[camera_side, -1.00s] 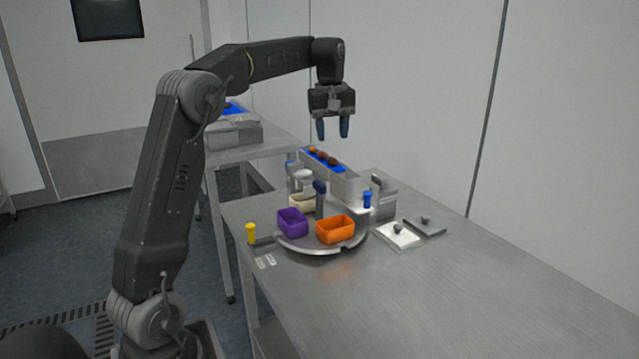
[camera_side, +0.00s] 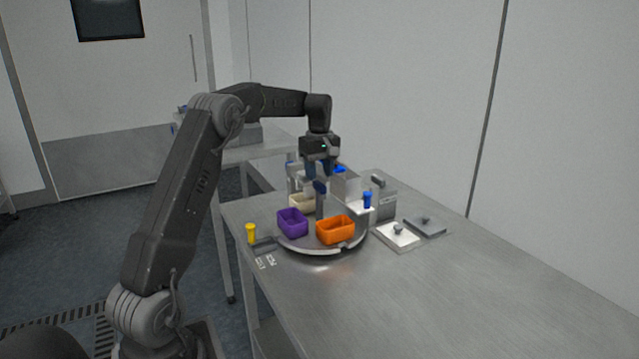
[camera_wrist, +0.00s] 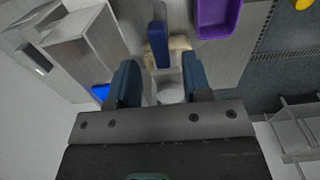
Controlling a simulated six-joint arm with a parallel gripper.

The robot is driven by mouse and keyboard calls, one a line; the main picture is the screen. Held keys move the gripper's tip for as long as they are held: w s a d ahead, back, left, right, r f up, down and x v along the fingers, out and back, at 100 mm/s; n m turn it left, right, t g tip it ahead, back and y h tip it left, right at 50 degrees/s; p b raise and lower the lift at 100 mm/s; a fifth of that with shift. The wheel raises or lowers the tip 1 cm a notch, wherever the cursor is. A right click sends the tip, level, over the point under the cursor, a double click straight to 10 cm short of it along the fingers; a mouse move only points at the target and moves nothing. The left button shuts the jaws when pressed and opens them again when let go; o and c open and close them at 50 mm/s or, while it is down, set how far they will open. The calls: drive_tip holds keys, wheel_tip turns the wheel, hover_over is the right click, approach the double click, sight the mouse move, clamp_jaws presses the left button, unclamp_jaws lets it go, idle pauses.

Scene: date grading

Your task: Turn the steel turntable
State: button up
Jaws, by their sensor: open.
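The round steel turntable (camera_side: 305,248) lies on the steel table and carries a purple bin (camera_side: 292,223), an orange bin (camera_side: 335,233) and a cream bin (camera_side: 297,205). A blue-topped upright handle (camera_side: 320,188) stands among the bins. My gripper (camera_side: 321,171) is open and empty, pointing down just above the handle. In the wrist view the blue handle (camera_wrist: 157,45) shows between and beyond my two blue fingertips, and the purple bin (camera_wrist: 217,18) is at upper right. I cannot tell whether the fingers touch the handle. The cream bin is partly hidden.
A yellow-topped peg (camera_side: 251,233) stands left of the turntable, a blue-topped peg (camera_side: 367,200) at its right. Two small plates with knobs, one pale (camera_side: 397,240) and one dark (camera_side: 427,228), lie further right. A metal chute (camera_side: 346,188) stands behind. The front right table is clear.

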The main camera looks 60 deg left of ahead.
sight(319, 183)
drive_tip(key=shift+f, duration=1.85)
drive_tip(key=shift+c, duration=0.3)
clamp_jaws()
